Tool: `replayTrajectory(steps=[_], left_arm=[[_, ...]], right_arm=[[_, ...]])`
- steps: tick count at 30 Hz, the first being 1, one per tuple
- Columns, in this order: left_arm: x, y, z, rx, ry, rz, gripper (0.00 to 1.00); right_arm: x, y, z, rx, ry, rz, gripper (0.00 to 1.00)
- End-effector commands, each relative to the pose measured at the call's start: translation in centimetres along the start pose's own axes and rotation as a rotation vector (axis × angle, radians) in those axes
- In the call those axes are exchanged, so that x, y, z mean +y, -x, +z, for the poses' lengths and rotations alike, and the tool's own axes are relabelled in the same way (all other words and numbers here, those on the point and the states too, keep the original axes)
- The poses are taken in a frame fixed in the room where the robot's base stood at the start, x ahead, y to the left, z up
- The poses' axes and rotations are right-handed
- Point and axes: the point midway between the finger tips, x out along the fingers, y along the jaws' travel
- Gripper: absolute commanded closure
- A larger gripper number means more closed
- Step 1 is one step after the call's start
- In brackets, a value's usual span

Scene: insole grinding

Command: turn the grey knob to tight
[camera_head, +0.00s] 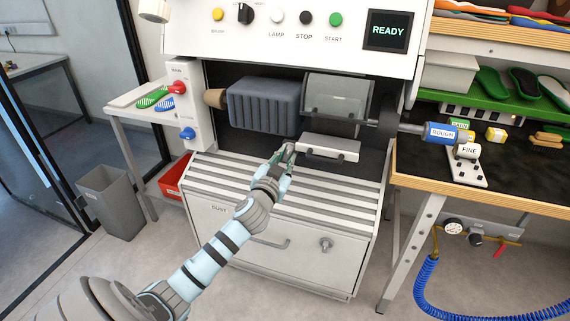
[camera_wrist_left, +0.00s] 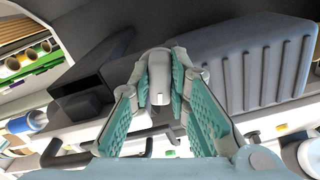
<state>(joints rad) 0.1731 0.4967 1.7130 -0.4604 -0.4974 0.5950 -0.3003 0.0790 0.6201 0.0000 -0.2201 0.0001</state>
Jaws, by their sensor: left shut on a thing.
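The grey knob (camera_wrist_left: 159,82) is a light grey, rounded, elongated piece in the middle of the left wrist view. My left gripper (camera_wrist_left: 160,72) is shut on it, with one teal finger on each side. In the head view my left gripper (camera_head: 286,151) reaches up from below to the left end of the white work rest (camera_head: 328,149), under the grinding drum. There the fingers hide most of the knob. No tight or loose mark can be read. My right gripper is not in view.
A clear guard (camera_head: 337,93) hangs above the rest. The slatted ledge (camera_head: 270,185) below is bare. A bench (camera_head: 500,190) with ROUGH and FINE rolls stands at right. The display (camera_head: 388,30) reads READY.

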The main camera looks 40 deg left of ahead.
Motion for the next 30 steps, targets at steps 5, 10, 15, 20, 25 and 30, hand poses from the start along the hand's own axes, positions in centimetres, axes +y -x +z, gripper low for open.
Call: replayTrajectory(steps=[5,10,15,20,25,30], left_arm=[[0.2,0.0,0.4,-0.005,0.136,0.0,1.0],[0.2,0.0,0.3,-0.005,0.236,0.0,1.0],[0.2,0.0,0.3,-0.006,0.3,0.0,1.0],[0.2,0.0,0.3,-0.007,0.327,-0.001,1.0],[0.2,0.0,0.2,-0.007,0.336,-0.001,1.0],[0.2,0.0,0.2,-0.006,0.336,-0.001,1.0]], right_arm=[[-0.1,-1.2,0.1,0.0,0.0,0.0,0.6],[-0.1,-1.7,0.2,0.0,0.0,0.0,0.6],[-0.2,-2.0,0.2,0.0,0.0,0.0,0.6],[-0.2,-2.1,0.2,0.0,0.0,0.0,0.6],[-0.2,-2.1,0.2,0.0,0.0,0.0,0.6],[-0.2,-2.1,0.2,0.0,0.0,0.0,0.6]])
